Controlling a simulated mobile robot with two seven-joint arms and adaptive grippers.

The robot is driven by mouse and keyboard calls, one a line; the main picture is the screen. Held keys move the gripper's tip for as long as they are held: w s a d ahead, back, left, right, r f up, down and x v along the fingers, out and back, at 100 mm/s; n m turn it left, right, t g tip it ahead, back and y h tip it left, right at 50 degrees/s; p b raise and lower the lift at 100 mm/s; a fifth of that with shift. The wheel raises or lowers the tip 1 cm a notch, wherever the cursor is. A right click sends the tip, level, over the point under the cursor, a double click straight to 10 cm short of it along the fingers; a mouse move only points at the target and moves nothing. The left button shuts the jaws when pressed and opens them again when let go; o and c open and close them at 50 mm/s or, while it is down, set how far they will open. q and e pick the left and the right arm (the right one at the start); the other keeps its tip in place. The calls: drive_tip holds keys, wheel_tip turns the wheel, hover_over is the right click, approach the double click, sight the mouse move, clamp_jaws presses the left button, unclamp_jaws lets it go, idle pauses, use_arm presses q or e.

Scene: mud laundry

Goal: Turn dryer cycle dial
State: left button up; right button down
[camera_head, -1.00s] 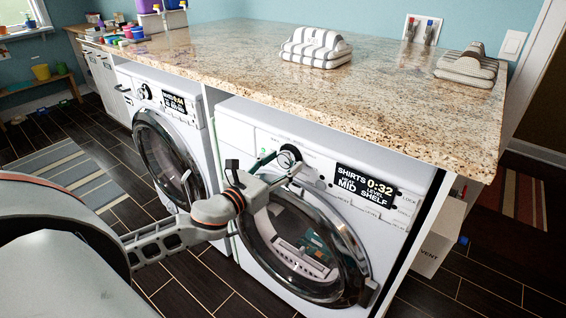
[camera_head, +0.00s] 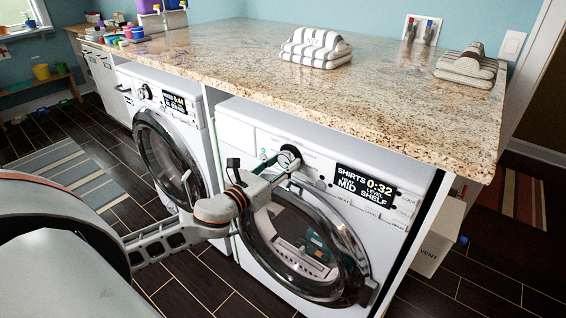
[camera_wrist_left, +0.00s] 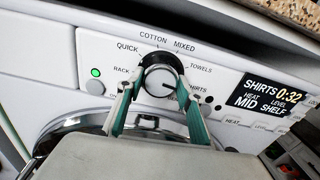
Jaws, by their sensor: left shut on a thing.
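The dryer cycle dial (camera_head: 289,157) is a round black knob with a silver face on the right machine's front panel. In the left wrist view the dial (camera_wrist_left: 161,79) sits between printed labels including COTTON, MIXED, TOWELS and SHIRTS; its dark mark points right, toward the SHIRTS side. My left gripper (camera_wrist_left: 160,84) is shut on the dial, one finger on each side. In the head view my left gripper (camera_head: 281,163) reaches the dial from the lower left. The display (camera_wrist_left: 268,95) reads SHIRTS 0:32, heat MID, level SHELF. My right gripper is out of view.
The granite countertop (camera_head: 390,105) overhangs just above the panel. The dryer's round door (camera_head: 305,248) is closed below the dial. A second machine (camera_head: 165,145) stands to the left. Folded striped towels (camera_head: 315,48) and grey folded cloths (camera_head: 467,66) lie on the countertop.

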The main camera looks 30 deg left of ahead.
use_arm(q)
drive_tip(key=n+p, duration=0.1)
drive_tip(key=n, duration=0.1)
drive_tip(key=n+p, duration=0.1)
drive_tip(key=shift+r+n, duration=0.2)
drive_tip(key=shift+n, duration=0.2)
drive_tip(key=n+p, duration=0.1)
drive_tip(key=n, duration=0.1)
drive_tip(key=shift+d+n, duration=0.1)
drive_tip(key=shift+n, duration=0.2)
drive_tip(key=n+p, duration=0.4)
drive_tip(key=n, duration=0.2)
drive_tip(key=shift+n, duration=0.3)
drive_tip(key=shift+n+p, duration=0.3)
drive_tip(key=shift+n, duration=0.5)
drive_tip(key=shift+n+p, duration=0.4)
drive_tip(key=shift+n, duration=1)
drive_tip(key=n, duration=0.5)
drive_tip(key=shift+n, duration=0.3)
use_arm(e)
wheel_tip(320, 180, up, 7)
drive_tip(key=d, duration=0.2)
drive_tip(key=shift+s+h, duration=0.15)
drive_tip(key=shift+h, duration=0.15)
use_arm(q)
drive_tip(key=shift+r, duration=0.1)
